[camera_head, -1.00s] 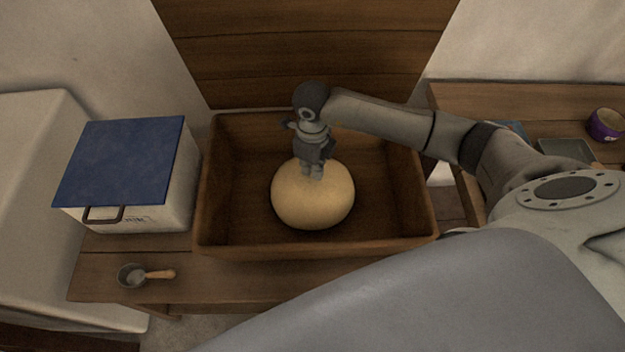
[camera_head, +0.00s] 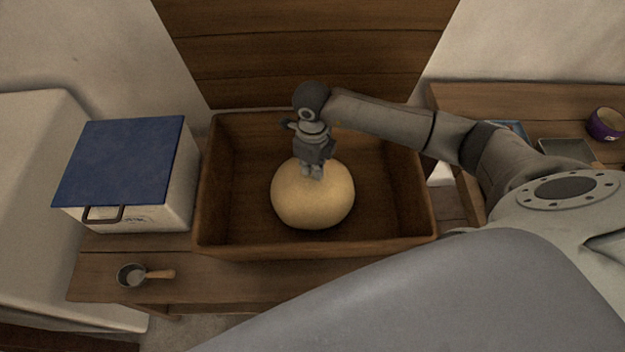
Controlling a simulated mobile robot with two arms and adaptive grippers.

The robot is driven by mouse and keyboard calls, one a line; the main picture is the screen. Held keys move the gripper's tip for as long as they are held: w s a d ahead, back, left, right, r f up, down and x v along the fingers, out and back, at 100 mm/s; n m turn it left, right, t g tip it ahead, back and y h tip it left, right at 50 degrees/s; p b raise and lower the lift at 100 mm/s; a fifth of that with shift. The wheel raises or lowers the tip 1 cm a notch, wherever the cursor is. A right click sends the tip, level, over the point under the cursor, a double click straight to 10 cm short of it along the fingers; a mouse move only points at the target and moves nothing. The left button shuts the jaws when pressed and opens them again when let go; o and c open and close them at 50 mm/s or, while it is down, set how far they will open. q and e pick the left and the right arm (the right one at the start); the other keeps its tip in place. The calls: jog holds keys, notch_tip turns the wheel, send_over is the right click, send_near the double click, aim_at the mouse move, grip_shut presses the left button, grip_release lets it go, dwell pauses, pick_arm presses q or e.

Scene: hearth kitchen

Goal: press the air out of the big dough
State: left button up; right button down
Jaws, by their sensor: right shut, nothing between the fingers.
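The big dough (camera_head: 313,202) is a pale, smooth, rounded ball. It sits in the middle of a deep wooden trough (camera_head: 316,247). My right gripper (camera_head: 312,174) points down, shut and empty, with its fingertips at the top of the dough toward the back. The fingertips seem to touch the dough, but I cannot tell how far they press in. The dough looks full and round. My left gripper is not in view.
A white box with a blue lid (camera_head: 126,163) stands left of the trough. A small metal scoop with a wooden handle (camera_head: 135,275) lies at the bench's front left. A purple bowl (camera_head: 605,124) and a grey tray (camera_head: 566,151) are on the right table. The trough walls surround the dough.

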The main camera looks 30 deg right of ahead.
jog(key=shift+f+b, duration=0.9)
jog(key=shift+f, duration=0.25)
jog(key=shift+r, duration=0.1)
jog(key=shift+f+b, duration=1.65)
jog(key=shift+b, duration=0.7)
dwell(4.4)
